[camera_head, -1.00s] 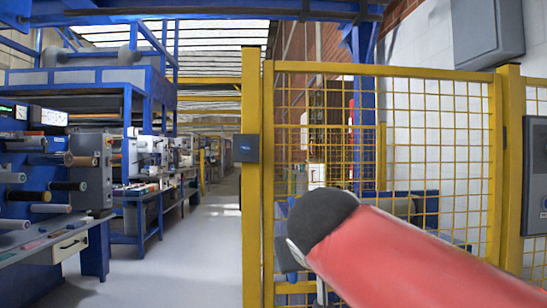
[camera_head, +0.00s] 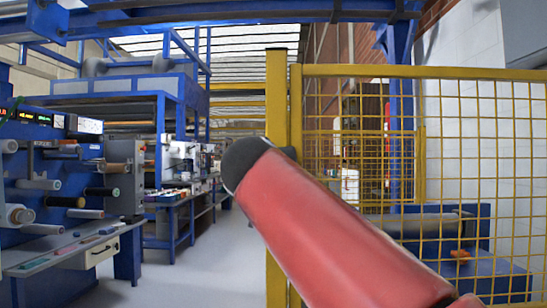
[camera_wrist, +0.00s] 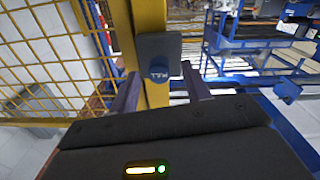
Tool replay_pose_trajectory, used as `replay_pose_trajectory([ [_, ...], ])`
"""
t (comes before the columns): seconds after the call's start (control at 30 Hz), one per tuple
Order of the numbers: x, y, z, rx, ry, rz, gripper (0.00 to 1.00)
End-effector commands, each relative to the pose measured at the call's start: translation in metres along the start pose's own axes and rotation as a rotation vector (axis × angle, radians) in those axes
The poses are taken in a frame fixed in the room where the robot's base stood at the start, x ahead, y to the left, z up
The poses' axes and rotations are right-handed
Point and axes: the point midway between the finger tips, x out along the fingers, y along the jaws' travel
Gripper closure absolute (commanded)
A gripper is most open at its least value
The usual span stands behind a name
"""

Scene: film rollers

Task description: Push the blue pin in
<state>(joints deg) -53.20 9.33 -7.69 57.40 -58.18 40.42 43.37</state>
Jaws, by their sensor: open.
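The blue pin (camera_wrist: 158,73) is a round knob with white lettering on the face of a dark box (camera_wrist: 158,47). The box is fixed to a yellow post (camera_wrist: 152,18). My gripper (camera_wrist: 160,76) is open in the wrist view, with one dark finger to each side of the pin. The fingers look empty, and I cannot tell how far they are from the pin's face.
A yellow mesh fence (camera_head: 440,130) runs right from the post, with blue machinery (camera_head: 450,245) behind it. A blue machine with rollers (camera_head: 60,190) and a bench (camera_head: 85,250) stand at left. A clear grey aisle (camera_head: 190,265) lies between.

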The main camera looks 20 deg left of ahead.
Motion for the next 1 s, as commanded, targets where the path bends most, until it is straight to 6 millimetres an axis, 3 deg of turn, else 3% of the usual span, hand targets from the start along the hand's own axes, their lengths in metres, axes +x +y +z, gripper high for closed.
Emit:
replay_pose_trajectory([
  [0.37,0.009,0.001,0.001,-0.001,0.000,0.000,0.52],
  [0.73,0.009,0.000,0.000,0.000,0.000,0.000,1.00],
  [1.0,0.016,0.000,0.000,-0.001,-0.001,0.002,1.00],
])
